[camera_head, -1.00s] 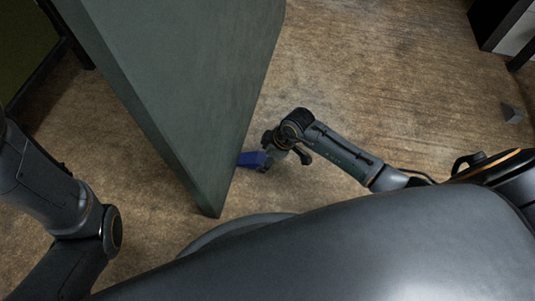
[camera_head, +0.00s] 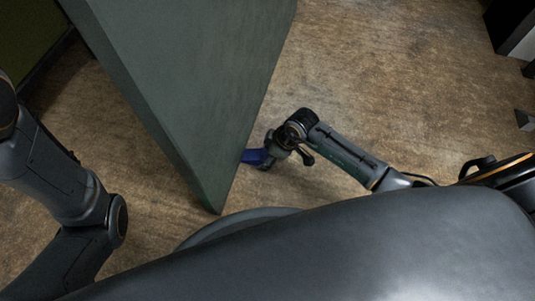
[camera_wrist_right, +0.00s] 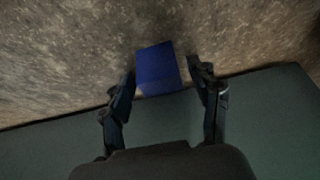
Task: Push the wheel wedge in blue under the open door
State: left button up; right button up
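The blue wedge (camera_head: 252,156) lies on the brown floor at the right face of the open grey-green door (camera_head: 200,80), close to its bottom edge. My right gripper (camera_head: 267,157) is low beside the wedge, on the side away from the door. In the right wrist view the wedge (camera_wrist_right: 157,68) shows between and just beyond the two fingertips (camera_wrist_right: 162,76). Small gaps show on both sides, so the fingers are open. The door (camera_wrist_right: 270,120) fills the lower part there. Whether the wedge reaches under the door cannot be told. My left gripper is out of view.
A small grey block (camera_head: 525,120) lies on the floor at the right edge. Dark and white furniture (camera_head: 512,28) stands at the top right. The floor (camera_head: 400,80) between them and the door is clear.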

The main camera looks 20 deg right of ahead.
jog(key=shift+r, duration=0.1)
jog(key=v, duration=1.2)
dwell(0.4)
